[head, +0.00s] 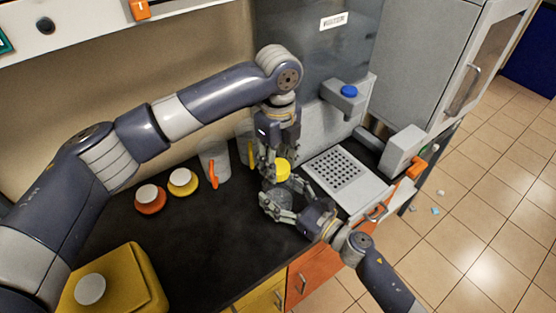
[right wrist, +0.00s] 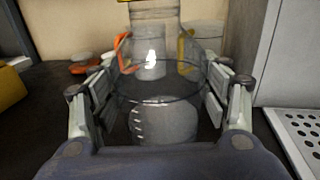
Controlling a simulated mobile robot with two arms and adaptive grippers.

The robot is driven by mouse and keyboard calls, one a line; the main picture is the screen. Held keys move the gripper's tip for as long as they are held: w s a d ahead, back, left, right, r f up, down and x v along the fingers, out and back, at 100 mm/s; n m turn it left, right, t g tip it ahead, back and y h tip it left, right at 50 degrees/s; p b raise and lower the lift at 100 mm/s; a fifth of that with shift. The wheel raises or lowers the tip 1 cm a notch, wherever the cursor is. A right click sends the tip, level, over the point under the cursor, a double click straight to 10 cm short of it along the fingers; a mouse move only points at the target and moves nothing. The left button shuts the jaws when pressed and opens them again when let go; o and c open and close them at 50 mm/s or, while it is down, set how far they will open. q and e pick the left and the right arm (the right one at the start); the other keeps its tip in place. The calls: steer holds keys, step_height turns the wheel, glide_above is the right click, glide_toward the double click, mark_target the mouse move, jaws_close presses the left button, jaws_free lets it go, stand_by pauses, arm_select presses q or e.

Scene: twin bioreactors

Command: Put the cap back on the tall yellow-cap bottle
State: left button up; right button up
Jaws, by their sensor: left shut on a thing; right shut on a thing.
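The tall clear bottle (head: 275,193) stands upright on the dark bench; its see-through body with white marks fills the middle of the right wrist view (right wrist: 165,115). My right gripper (head: 284,208) is shut around its body, with fingers on both sides. The yellow cap (head: 284,169) is above the bottle's mouth, and my left gripper (head: 273,170), pointing down, is shut on it. A sliver of yellow shows at the top edge of the right wrist view, by the bottle's neck. I cannot tell whether the cap touches the rim.
Clear jugs with an orange handle (head: 213,172) and a yellow handle (head: 251,153) stand behind. A yellow container (head: 125,280) is in front. A perforated plate (head: 338,170) lies right.

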arm_select(q)
steer(key=shift+f, duration=0.55)
arm_select(e)
steer(key=c, duration=0.6)
arm_select(q)
steer(key=m, duration=0.5)
arm_select(e)
steer(key=shift+o, duration=0.2)
arm_select(q)
steer(key=m, duration=1.5)
steer(key=o, duration=0.8)
